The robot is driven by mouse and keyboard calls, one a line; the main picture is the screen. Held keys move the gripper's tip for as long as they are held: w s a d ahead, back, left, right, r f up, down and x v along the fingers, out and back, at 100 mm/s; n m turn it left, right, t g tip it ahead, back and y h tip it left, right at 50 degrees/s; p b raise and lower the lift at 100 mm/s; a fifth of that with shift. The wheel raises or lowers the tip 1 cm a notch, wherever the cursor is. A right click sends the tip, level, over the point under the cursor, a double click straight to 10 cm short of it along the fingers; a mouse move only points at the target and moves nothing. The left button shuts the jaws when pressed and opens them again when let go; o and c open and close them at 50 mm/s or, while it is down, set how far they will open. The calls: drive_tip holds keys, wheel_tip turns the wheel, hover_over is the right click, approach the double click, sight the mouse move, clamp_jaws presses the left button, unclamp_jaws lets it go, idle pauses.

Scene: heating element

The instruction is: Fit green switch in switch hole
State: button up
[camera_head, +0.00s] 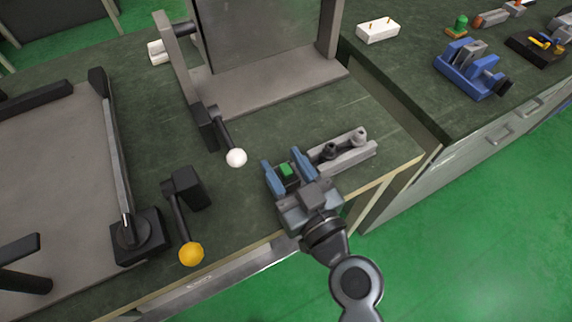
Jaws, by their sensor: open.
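A small green switch (287,169) shows as a green block between the two blue fingers of my gripper (288,170), near the front edge of the bench. My gripper is open, with one finger on each side of the switch. I cannot tell whether either finger touches it. A light grey block (358,158) with dark and grey round knobs lies just right of the fingers. The underside of the switch and any switch hole beneath it are hidden by my gripper.
A lever with a white ball (236,157) stands close left of my gripper, and one with a yellow ball (190,254) farther left. A grey frame (270,85) stands behind. A blue vise (470,70) and a green-topped part (460,24) are on the right bench.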

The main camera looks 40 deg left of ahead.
drive_tip(key=shift+x, duration=0.9)
drive_tip(key=shift+f, duration=0.1)
clamp_jaws()
